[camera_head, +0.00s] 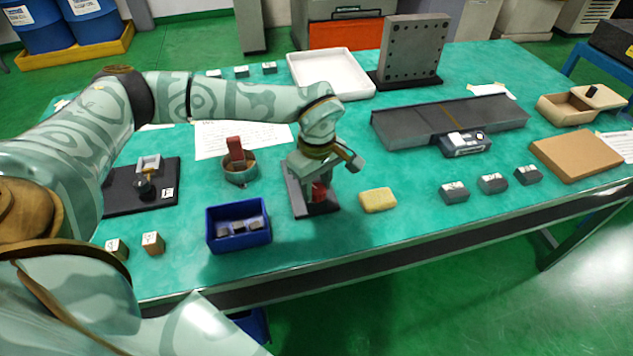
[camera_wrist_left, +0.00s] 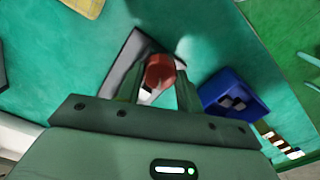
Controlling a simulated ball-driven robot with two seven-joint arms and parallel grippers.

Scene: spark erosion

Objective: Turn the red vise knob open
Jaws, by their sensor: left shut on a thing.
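The red vise knob (camera_head: 320,192) is mostly hidden under my left gripper (camera_head: 317,180) in the head view. It shows clearly in the left wrist view (camera_wrist_left: 160,71), between the two fingers. My left gripper is shut on the knob from above. The vise (camera_head: 317,208) is a small dark block on the green table, partly covered by the gripper. In the left wrist view part of the vise (camera_wrist_left: 128,60) shows beside and beyond the knob. How far the knob is turned cannot be told. My right gripper is in neither view.
A blue bin (camera_head: 240,240) with grey blocks stands close left of the vise. A yellow sponge-like block (camera_head: 378,200) lies close right. A round holder (camera_head: 240,175) with a red piece stands behind left. A long grey plate (camera_head: 400,126) lies behind right. The front table edge is near.

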